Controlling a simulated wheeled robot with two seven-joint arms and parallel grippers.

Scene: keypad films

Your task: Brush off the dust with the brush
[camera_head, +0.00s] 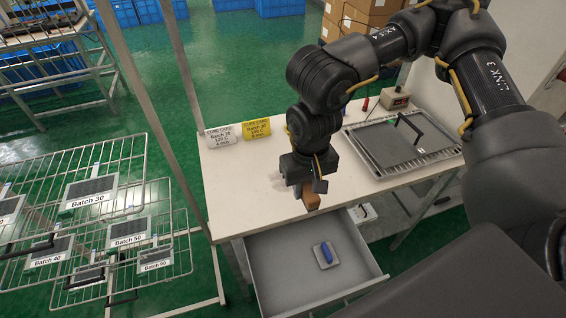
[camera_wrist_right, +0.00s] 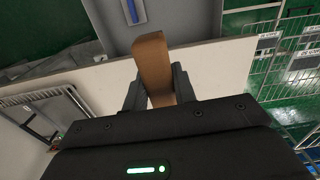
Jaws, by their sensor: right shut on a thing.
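My right gripper (camera_head: 306,184) is shut on a brown wooden block-like piece, the brush (camera_head: 311,199), low over the front edge of the white table (camera_head: 235,170). In the right wrist view the brush (camera_wrist_right: 152,62) stands between the two dark fingers (camera_wrist_right: 157,90); its bristles do not show. A faint greyish patch (camera_head: 270,186) lies on the table just left of the gripper; I cannot tell for sure that it is dust. My left gripper is not in view.
An open drawer (camera_head: 285,280) below the table edge holds a blue-handled tool (camera_head: 326,252). A white card (camera_head: 222,135) and a yellow card (camera_head: 257,129) stand at the back left. A grey tray (camera_head: 375,143) with a black handle lies right. Wire racks (camera_head: 145,205) hold labelled dark plates.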

